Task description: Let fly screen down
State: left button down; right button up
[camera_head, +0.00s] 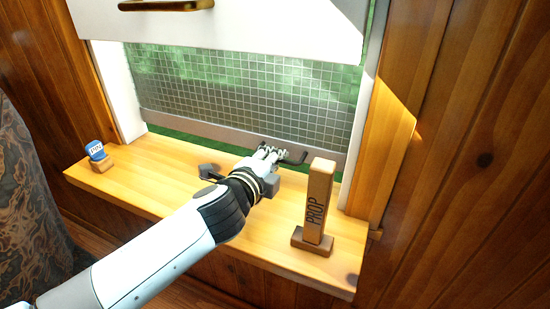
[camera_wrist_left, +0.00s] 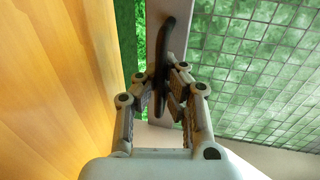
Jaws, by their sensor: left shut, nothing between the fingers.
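The fly screen (camera_head: 235,85) is a grey mesh in the window, with a grey bottom rail (camera_head: 200,127). A strip of green shows between the rail and the wooden sill, so the screen stands a little above it. A dark handle (camera_head: 295,156) sits on the rail; it also shows in the left wrist view (camera_wrist_left: 168,35). My left gripper (camera_head: 270,153) is at the left part of this handle, its fingers shut with nothing held. In the left wrist view the fingertips (camera_wrist_left: 164,80) overlap the handle; contact is unclear. My right gripper is out of view.
A wooden block marked PROP (camera_head: 318,203) stands upright on the sill (camera_head: 180,195), right of my left gripper. A small blue-labelled item (camera_head: 96,150) sits at the sill's left end. A white panel (camera_head: 230,25) with a brass handle (camera_head: 165,5) covers the upper window.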

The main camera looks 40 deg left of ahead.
pick_arm(q)
jog(key=c, duration=1.4)
grip_release()
jog(key=v, duration=1.2)
jog(key=shift+r, duration=0.1)
jog(key=shift+a, duration=0.1)
jog(key=shift+c, duration=0.3)
